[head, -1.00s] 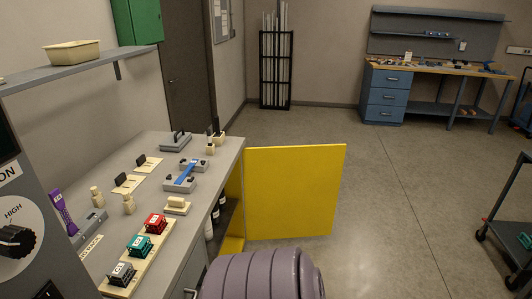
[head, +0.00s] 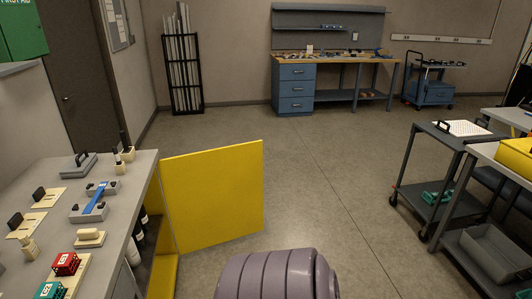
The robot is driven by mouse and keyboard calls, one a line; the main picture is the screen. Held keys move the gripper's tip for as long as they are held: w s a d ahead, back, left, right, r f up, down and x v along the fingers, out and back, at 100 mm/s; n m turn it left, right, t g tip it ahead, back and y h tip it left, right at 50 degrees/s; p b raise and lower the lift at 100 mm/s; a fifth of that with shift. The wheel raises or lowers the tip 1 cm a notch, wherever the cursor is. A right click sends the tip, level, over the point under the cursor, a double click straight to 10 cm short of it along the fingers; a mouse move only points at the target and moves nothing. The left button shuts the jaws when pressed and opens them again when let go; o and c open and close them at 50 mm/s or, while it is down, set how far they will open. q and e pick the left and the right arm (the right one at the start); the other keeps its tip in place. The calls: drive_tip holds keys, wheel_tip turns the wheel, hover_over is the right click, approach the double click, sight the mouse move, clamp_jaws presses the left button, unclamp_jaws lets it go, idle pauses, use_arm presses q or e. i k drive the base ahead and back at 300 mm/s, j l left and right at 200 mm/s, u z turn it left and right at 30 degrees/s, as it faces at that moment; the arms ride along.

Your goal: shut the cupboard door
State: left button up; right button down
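The yellow cupboard door (head: 213,198) stands wide open in the head view, swung out to the right from the cupboard under the grey bench (head: 118,205). The cupboard's yellow inside floor (head: 162,278) and dark bottles (head: 139,232) show in the opening left of the door. A ribbed purple-grey part of my own arm is at the bottom middle, in front of the door in the picture. Neither of my grippers is in view.
A grey trolley (head: 440,180) and a table with a yellow case (head: 518,155) are on the right. A workbench (head: 330,62) stands at the back. The floor (head: 320,190) between is clear.

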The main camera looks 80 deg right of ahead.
sight(213, 197)
drive_tip(key=k+l+z, duration=0.1)
drive_tip(key=l+z, duration=0.15)
drive_tip(key=z, duration=0.2)
drive_tip(key=l+z, duration=0.3)
drive_tip(key=z, duration=0.2)
drive_tip(key=l+z, duration=0.3)
drive_tip(key=z, duration=0.15)
drive_tip(key=l+z, duration=0.3)
drive_tip(key=z, duration=0.2)
drive_tip(key=i+l+u, duration=0.35)
drive_tip(key=i+l, duration=1.15)
